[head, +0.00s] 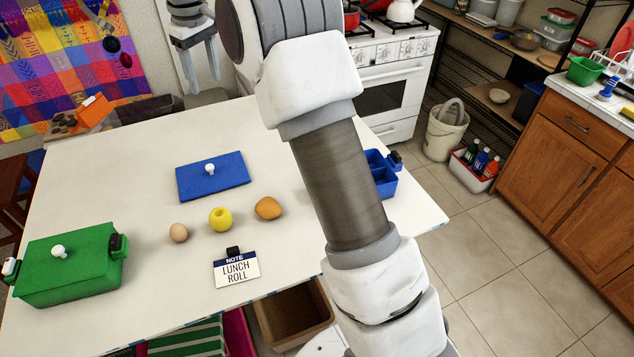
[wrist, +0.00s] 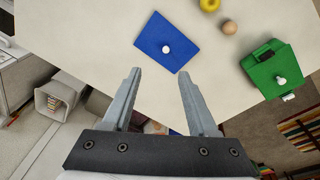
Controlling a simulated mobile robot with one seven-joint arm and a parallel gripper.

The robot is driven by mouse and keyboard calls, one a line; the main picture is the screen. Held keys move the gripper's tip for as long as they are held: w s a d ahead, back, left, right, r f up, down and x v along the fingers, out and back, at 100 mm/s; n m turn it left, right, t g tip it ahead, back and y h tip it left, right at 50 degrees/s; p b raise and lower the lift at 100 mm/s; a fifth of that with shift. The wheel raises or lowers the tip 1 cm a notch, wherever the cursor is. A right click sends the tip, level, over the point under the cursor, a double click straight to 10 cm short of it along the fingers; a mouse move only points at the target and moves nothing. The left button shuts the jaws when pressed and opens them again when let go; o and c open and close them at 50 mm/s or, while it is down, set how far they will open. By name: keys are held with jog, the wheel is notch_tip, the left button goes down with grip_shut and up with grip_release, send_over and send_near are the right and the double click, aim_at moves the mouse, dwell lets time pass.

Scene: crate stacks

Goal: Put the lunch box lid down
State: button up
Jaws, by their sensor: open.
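The blue lunch box lid (head: 225,180), a flat panel with a white knob, lies flat on the white table. It also shows in the wrist view (wrist: 152,35), beyond my fingertips. The blue lunch box (head: 384,183) stands open on the right of the table, partly hidden behind my arm. My gripper (head: 204,86) is open and empty, raised near the table's far edge, clear of the lid. In the wrist view my gripper (wrist: 159,72) has its two fingers wide apart with nothing between them.
An egg (head: 179,233), a yellow fruit (head: 220,219) and a brown roll (head: 268,208) lie in front of the lid. A green box with its lid on (head: 70,265) stands at the left. A note card (head: 236,270) reads "LUNCH ROLL".

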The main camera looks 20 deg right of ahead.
jog(key=s+d+r+m+t, duration=0.1)
jog(key=s+d+r+m, duration=0.2)
jog(key=s, duration=0.7)
jog(key=s+d+r+m+t, duration=0.1)
jog(key=s+d+r, duration=0.3)
jog(key=s, duration=0.6)
jog(key=s+d+f+m+t, duration=0.1)
jog(key=s+f, duration=0.2)
jog(key=s, duration=0.6)
jog(key=s+d+f+m, duration=0.1)
jog(key=s+f, duration=0.3)
jog(key=s, duration=0.4)
jog(key=shift+s+d+m+t, duration=0.15)
jog(key=shift+s+m+t, duration=0.15)
jog(key=shift+s+t, duration=0.1)
jog(key=shift+f, duration=0.1)
jog(key=shift+f, duration=0.1)
